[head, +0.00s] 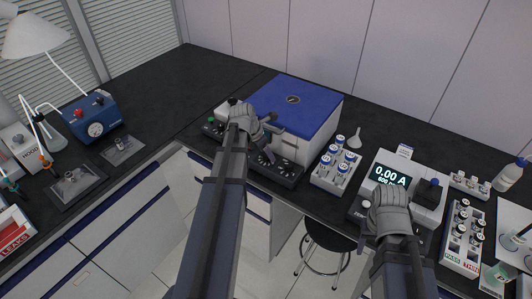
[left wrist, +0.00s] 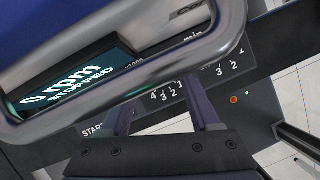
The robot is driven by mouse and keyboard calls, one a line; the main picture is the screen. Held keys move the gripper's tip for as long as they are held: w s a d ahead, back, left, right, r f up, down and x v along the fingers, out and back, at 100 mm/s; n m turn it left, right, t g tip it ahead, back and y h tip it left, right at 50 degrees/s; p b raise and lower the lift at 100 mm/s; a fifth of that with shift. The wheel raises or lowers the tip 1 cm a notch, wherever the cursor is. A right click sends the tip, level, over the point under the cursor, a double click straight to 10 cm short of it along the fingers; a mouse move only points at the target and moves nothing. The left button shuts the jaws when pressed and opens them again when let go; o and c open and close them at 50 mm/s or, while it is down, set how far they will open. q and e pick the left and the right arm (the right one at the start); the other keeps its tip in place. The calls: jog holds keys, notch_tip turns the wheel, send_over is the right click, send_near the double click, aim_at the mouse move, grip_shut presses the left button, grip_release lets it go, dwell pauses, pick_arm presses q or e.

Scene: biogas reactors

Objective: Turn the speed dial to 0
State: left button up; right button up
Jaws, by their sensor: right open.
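The centrifuge (head: 296,110) has a blue lid and a dark front control panel (head: 278,170). My left gripper (head: 265,150) is at this panel; its fingers are apart in the left wrist view (left wrist: 160,108), with panel numbers showing between them. The display (left wrist: 70,78) reads 0 rpm, stopped. A number scale (left wrist: 168,92) shows between the fingers and a second scale (left wrist: 226,70) to the right. The silver handle bar (left wrist: 130,75) crosses in front, so the speed dial and its setting cannot be made out. My right gripper (head: 387,200) is open at the power supply's front.
Another tube rack (head: 462,240) is at the right. A blue pump (head: 92,118) stands at the left. The dark bench (head: 165,105) is clear left of the centrifuge.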

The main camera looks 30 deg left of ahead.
pick_arm(q)
grip_shut()
dwell(0.3)
jog(key=shift+n+y, duration=0.3)
jog(key=shift+n, duration=0.5)
jog(key=shift+o, duration=0.9)
grip_release()
jog(key=shift+r, duration=0.15)
